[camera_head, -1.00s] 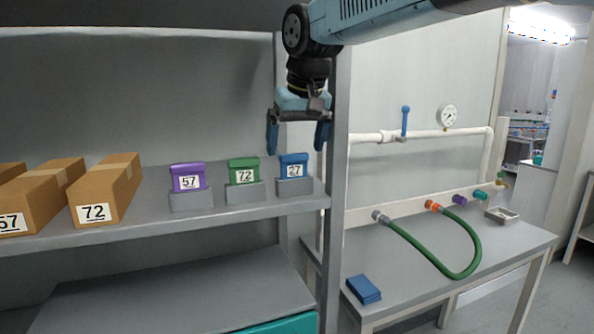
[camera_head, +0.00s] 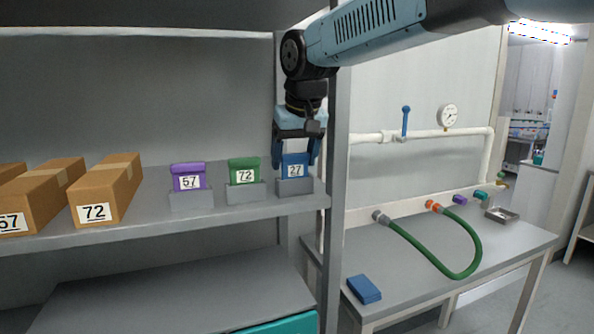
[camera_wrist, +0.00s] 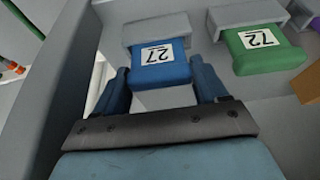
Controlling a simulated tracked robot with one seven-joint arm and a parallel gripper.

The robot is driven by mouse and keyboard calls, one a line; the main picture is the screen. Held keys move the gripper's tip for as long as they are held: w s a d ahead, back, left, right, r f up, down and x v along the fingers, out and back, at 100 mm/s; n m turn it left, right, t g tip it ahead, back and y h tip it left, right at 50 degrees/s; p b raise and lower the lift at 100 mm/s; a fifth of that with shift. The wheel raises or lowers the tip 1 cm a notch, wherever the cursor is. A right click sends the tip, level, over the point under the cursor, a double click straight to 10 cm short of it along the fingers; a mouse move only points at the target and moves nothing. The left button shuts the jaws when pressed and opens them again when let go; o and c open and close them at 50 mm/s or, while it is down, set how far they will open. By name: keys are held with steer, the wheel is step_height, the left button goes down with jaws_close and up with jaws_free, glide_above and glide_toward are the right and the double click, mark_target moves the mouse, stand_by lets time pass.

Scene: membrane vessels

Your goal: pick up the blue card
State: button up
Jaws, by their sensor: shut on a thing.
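The blue card (camera_head: 294,171), with a white label reading 27, stands in a grey holder (camera_head: 295,187) at the right end of the shelf. My gripper (camera_head: 294,162) has come down over it from above and is shut on it, one finger at each side. In the wrist view the blue card (camera_wrist: 160,74) lies between the two blue fingers, its lower part still in the grey holder (camera_wrist: 155,28). The fingers partly cover the card's sides in the head view.
A green card (camera_head: 244,170) labelled 72 and a purple card (camera_head: 188,177) labelled 57 stand in holders to the left. Cardboard boxes (camera_head: 106,189) are further left. A shelf post (camera_head: 338,150) is close on the right. A blue flat block (camera_head: 364,289) lies on the bench.

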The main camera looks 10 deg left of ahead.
steer(key=shift+c, duration=1.4)
steer(key=shift+r, duration=0.15)
